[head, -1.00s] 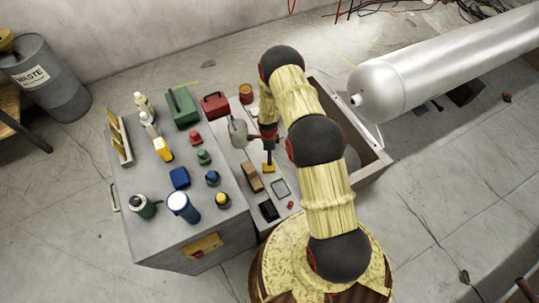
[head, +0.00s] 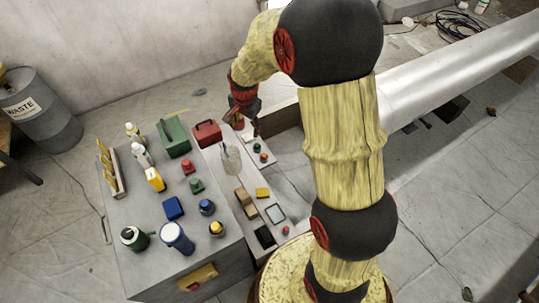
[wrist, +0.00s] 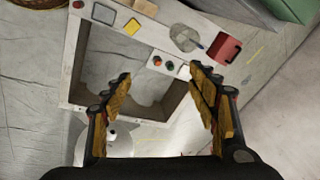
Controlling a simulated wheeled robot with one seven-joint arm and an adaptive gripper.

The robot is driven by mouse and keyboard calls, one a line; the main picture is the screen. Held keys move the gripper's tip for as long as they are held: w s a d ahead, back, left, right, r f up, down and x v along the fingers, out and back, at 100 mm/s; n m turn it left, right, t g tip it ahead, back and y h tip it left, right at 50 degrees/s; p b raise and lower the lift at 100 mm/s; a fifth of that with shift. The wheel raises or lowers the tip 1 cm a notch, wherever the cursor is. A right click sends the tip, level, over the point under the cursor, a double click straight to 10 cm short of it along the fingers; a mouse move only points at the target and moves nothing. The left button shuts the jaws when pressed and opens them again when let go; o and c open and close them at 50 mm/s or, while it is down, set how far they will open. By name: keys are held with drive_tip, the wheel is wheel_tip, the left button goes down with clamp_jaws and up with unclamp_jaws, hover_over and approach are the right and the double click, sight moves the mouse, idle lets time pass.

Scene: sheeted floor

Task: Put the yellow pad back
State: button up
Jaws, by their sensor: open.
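The yellow pad (head: 262,193) lies flat on the pale narrow ledge beside the grey cabinet, between a brown block and a grey-framed square. My gripper (head: 247,128) is at the far end of the ledge, well apart from the pad. In the wrist view my gripper (wrist: 162,76) has its fingers spread wide with nothing between them, over an open frame. I cannot tell whether the pad sits in a recess.
On the ledge are a brown block (head: 246,202), a grey-framed square (head: 275,213), a black square (head: 265,237), a grey rounded object (head: 231,158) and a red box (head: 206,133). Bottles and coloured items crowd the cabinet top (head: 140,215). A large silver cylinder (head: 440,85) lies at right.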

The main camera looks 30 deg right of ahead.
drive_tip(key=s+a+r+n+t, duration=0.1)
drive_tip(key=s+a+r+n, duration=0.15)
drive_tip(key=s+r, duration=0.45)
drive_tip(key=s+a+r+n+t, duration=0.15)
drive_tip(key=s+r+n, duration=0.3)
drive_tip(key=r, duration=0.45)
drive_tip(key=s+a+r+n, duration=0.1)
drive_tip(key=s+r+n, duration=0.1)
drive_tip(key=s, duration=0.6)
drive_tip(key=s+a+r+n, duration=0.1)
drive_tip(key=s+r+n, duration=0.2)
drive_tip(key=s, duration=0.6)
drive_tip(key=shift+a+r, duration=0.4)
drive_tip(key=shift+r, duration=0.05)
drive_tip(key=shift+t, duration=0.25)
